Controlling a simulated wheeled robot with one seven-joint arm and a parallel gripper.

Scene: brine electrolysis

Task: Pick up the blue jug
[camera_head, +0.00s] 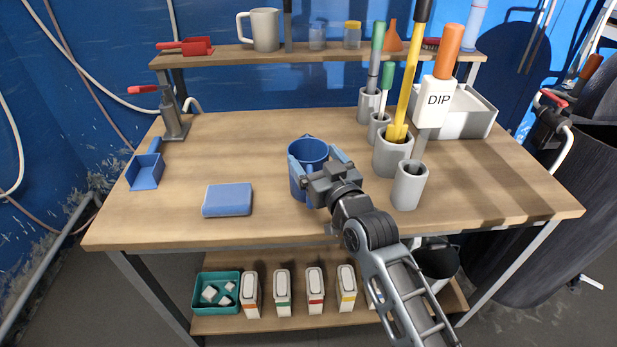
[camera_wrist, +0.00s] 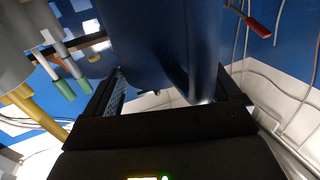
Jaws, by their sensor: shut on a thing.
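The blue jug (camera_head: 308,150) is upright at the middle of the wooden table, with its open top showing. My gripper (camera_head: 320,168) reaches it from the front right, and its fingers lie on both sides of the jug. The gripper is shut on the jug. In the wrist view the jug (camera_wrist: 165,45) fills the space between the fingers of my gripper (camera_wrist: 170,95). My gripper hides part of the jug's lower right side and base, so I cannot tell whether it touches the table.
A blue sponge-like block (camera_head: 227,199) and a blue dustpan (camera_head: 146,171) lie left on the table (camera_head: 250,135). Grey holders with tools, one a white DIP piece (camera_head: 437,100), stand close on the right. A shelf (camera_head: 290,55) runs behind. The table's middle back is clear.

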